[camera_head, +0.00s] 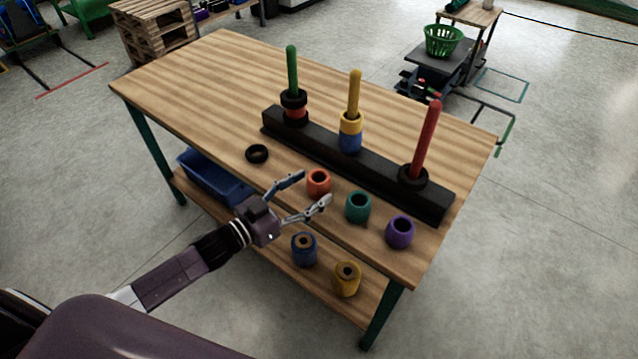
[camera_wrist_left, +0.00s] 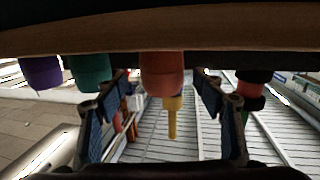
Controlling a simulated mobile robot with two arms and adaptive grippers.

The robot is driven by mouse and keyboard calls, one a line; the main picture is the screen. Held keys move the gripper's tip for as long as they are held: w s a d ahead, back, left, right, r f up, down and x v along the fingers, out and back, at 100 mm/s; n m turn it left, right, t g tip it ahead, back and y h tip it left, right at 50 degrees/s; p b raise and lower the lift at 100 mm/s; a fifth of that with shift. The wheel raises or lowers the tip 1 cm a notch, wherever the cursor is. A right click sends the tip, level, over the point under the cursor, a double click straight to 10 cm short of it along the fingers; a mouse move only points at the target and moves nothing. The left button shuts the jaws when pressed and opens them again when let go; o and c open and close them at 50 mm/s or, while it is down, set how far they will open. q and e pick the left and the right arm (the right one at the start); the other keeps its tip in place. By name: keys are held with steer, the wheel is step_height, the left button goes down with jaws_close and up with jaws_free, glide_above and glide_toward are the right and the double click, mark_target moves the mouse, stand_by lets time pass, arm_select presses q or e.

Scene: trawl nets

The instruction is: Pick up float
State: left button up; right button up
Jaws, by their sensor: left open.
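An orange float (camera_head: 318,190) stands upright near the table's front edge. A teal float (camera_head: 358,212) and a purple float (camera_head: 400,238) stand to its right. My left gripper (camera_head: 312,187) is open and empty at the table's front edge, its fingers pointing at the orange float. In the left wrist view, which appears upside down, the orange float (camera_wrist_left: 162,68) shows between the two fingers (camera_wrist_left: 160,80), with the teal float (camera_wrist_left: 90,70) and purple float (camera_wrist_left: 42,72) to the left. I cannot tell whether the fingers touch it. My right gripper is not in view.
Behind the floats, a black rack (camera_head: 375,175) has green (camera_head: 292,68), yellow (camera_head: 355,92) and red (camera_head: 427,140) pegs carrying rings. A black ring (camera_head: 257,154) lies on the table (camera_head: 190,80). Blue (camera_head: 304,252) and yellow (camera_head: 347,283) floats and a blue bin (camera_head: 215,183) are on the lower shelf.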

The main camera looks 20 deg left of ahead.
mark_target(309, 189)
arm_select(q)
steer(key=x, duration=0.3)
steer(key=shift+w+f, duration=0.25)
steer(key=shift+w, duration=0.05)
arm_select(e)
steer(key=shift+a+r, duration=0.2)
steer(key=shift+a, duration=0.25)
arm_select(q)
steer(key=shift+c, duration=0.6)
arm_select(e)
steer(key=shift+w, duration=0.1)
arm_select(q)
steer(key=c, duration=1.1)
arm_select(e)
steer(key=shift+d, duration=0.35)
arm_select(q)
steer(key=shift+r, duration=0.15)
step_height(309, 189, up, 20)
steer(key=shift+f+p, duration=0.1)
steer(key=shift+p, duration=0.65)
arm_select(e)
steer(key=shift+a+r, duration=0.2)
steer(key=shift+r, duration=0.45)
